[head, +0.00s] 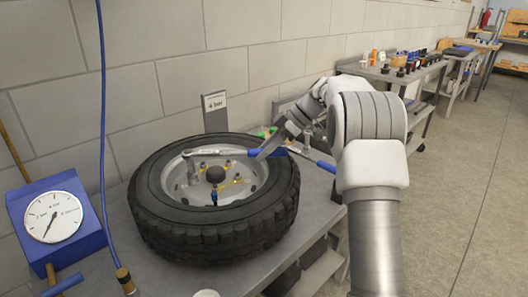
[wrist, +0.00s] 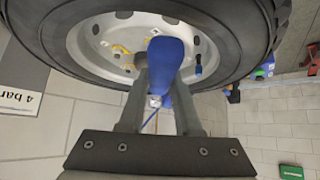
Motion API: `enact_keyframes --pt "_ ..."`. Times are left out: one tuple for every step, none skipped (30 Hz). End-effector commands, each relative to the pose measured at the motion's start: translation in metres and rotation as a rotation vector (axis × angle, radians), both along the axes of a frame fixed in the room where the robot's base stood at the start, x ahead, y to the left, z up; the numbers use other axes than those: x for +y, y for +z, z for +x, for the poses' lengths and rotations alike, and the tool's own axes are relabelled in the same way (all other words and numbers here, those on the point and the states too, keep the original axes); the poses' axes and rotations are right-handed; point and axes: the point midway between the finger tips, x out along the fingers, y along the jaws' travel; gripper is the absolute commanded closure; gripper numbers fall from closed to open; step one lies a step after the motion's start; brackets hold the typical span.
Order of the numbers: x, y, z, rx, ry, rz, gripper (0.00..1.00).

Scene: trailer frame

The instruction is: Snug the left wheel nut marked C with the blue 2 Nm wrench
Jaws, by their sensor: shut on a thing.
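A black tyre (head: 165,225) on a pale steel rim lies flat on the bench, with several wheel nuts around a dark hub (head: 216,174). My gripper (head: 264,151) is over the rim's right side, shut on the blue handle (head: 252,152) of a wrench. The wrench's silver shaft (head: 220,153) reaches left across the rim, its head over the left nut (head: 191,170). I cannot tell whether it is seated. In the wrist view the blue handle (wrist: 166,58) sits between my gripper's fingers (wrist: 162,85). Nut letters and the wrench's torque marking are not legible.
A blue-cased dial gauge (head: 54,220) stands left of the tyre, with a blue hose (head: 102,110) hanging beside it. A "4 bar" sign (head: 214,104) stands behind, near the block wall. Another blue bar (head: 322,163) shows right of the tyre. The floor at right is clear.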

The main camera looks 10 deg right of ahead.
Motion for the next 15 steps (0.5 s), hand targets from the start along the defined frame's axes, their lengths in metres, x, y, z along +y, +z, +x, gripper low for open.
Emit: enact_keyframes --pt "0.0009 0.0 -0.0009 -0.003 -0.006 0.001 1.0" --pt "0.0009 0.0 -0.0015 -0.003 -0.008 0.001 1.0" --pt "0.0011 0.0001 -0.0022 -0.003 -0.012 0.001 1.0" --pt "0.0013 0.0 -0.0028 -0.002 -0.015 0.002 1.0" --pt "0.0014 0.0 -0.0033 -0.003 -0.018 0.002 1.0" --pt "0.0015 -0.0001 -0.004 -0.003 -0.023 0.001 1.0" --pt "0.0016 0.0 -0.0045 -0.004 -0.025 0.001 1.0" --pt "0.0018 0.0001 -0.0051 -0.004 -0.028 0.001 1.0" --pt "0.002 0.0002 -0.0059 -0.004 -0.032 0.001 1.0" --pt "0.0021 0.0002 -0.0066 -0.004 -0.035 0.001 1.0" --pt "0.0024 0.0 -0.0073 -0.003 -0.037 0.001 1.0" --pt "0.0025 -0.0001 -0.0081 -0.004 -0.041 0.001 1.0" --pt "0.0027 -0.0002 -0.0087 -0.003 -0.043 0.001 1.0" --pt "0.0028 0.0 -0.0093 -0.003 -0.046 0.001 1.0" --pt "0.003 0.0001 -0.0101 -0.003 -0.05 0.001 1.0"
